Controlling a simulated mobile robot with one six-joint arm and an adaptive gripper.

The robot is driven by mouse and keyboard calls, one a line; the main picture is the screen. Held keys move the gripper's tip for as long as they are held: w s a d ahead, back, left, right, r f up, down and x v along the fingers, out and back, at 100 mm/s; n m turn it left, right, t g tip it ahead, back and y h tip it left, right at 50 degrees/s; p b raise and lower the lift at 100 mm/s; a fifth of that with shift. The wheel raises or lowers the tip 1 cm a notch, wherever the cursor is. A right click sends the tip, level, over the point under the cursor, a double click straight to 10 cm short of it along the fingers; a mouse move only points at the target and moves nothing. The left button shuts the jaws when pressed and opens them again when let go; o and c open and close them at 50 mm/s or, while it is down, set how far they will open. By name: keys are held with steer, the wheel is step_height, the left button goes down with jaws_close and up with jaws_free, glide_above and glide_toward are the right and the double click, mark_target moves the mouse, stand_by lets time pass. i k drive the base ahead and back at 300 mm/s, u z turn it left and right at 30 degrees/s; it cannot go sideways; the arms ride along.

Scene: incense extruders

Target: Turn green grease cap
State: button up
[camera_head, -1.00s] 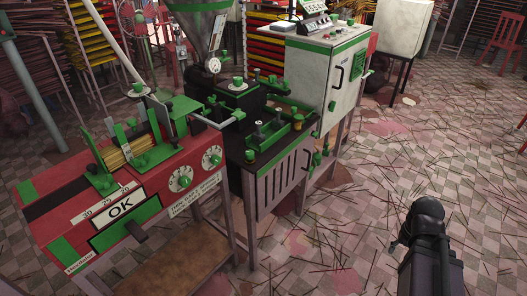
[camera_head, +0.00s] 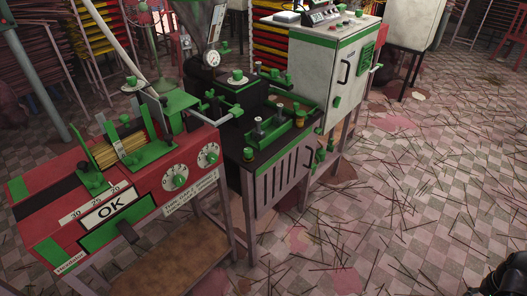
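Several green caps and knobs show on the machines, and I cannot tell which one is the grease cap. One green cap (camera_head: 237,75) stands on top of the dark extruder block (camera_head: 240,97), below the pressure gauge (camera_head: 211,58). Another small green cap (camera_head: 248,154) sits at the front left corner of the black-topped table (camera_head: 262,160). More green fittings (camera_head: 319,155) are on that table's right side. My gripper is not in view. Only a dark piece of my arm shows at the bottom right corner, far from the machines.
A red machine marked OK (camera_head: 150,185) with dials stands at the front left. A white cabinet (camera_head: 335,65) stands behind the black-topped table. Thin sticks lie scattered over the checkered floor (camera_head: 400,190), which is otherwise open at the right.

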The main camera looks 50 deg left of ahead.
mark_target(248, 153)
steer(key=z, duration=0.2)
steer(key=k, duration=1.55)
steer(key=u, duration=1.1)
steer(key=i, duration=0.85)
steer(key=z, duration=0.1)
